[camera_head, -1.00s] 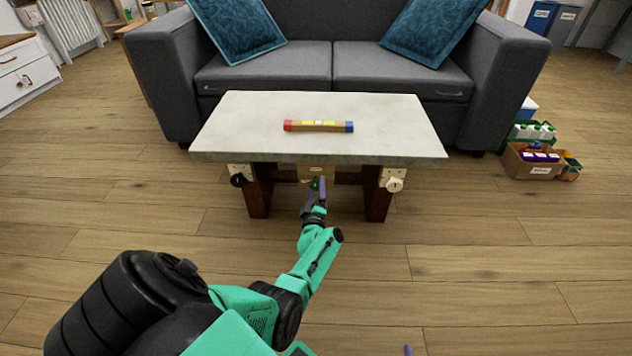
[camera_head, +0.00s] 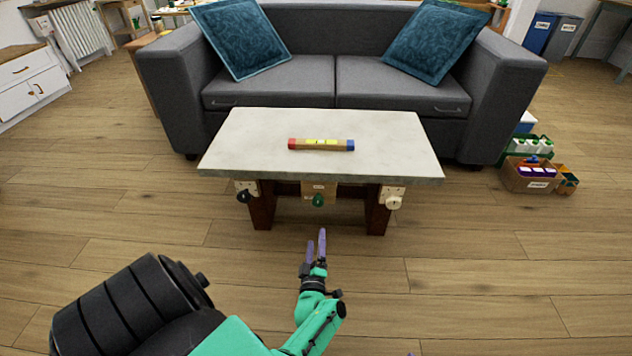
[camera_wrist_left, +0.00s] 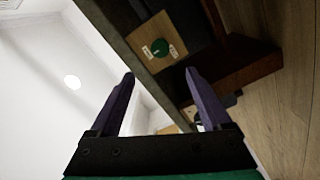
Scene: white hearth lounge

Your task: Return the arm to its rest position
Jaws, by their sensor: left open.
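My left gripper (camera_head: 316,242) is open and empty in the head view, in front of the coffee table and below its top. Its two purple fingers also show apart in the left wrist view (camera_wrist_left: 161,88). The grey-topped table (camera_head: 390,165) has a green knob (camera_head: 318,200) on a wooden plate under its front edge, and this knob also shows in the wrist view (camera_wrist_left: 161,48). The gripper is apart from the knob. A bar with red and blue ends (camera_head: 321,144) lies on the tabletop.
A black knob (camera_head: 243,196) and a white knob (camera_head: 394,202) sit on plates at the table's front legs. A grey sofa (camera_head: 300,82) stands behind. Boxes (camera_head: 530,181) stand on the floor at right. The wooden floor before the table is clear.

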